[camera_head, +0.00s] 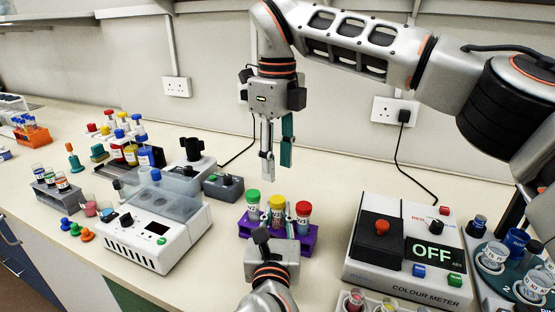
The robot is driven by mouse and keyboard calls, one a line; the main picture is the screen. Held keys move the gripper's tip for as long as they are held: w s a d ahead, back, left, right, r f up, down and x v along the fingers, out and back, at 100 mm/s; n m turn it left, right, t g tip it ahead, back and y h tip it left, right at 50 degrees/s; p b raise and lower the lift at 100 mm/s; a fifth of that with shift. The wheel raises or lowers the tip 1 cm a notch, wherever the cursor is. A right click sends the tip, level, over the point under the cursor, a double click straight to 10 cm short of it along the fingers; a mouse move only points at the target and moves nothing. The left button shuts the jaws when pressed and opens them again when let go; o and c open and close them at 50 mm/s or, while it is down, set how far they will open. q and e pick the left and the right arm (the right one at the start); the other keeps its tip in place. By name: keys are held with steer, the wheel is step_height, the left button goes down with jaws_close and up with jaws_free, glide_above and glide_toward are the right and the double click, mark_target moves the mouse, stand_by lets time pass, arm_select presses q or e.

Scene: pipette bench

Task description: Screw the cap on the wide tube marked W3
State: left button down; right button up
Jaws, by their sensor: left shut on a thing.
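A purple rack (308,242) holds three wide tubes side by side. The left tube has a green cap (253,196), the middle one a yellow cap (277,201) and the right one a red cap (303,208). The tube labels are too small to tell surely which is W3. My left gripper (277,222) is at the front of the rack, shut on the middle tube below its yellow cap, hiding part of it. My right gripper (277,162) points down above and behind the caps. Its fingers are apart with nothing between them.
A white instrument (150,236) with a clear lid stands left of the rack. The colour meter (405,265), reading OFF, stands to the right. A small grey box (222,187) is behind left. Bare bench lies behind the rack.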

mark_target(278, 199)
steer(key=shift+n, duration=1.1)
steer(key=shift+f, duration=3.95)
jaws_close()
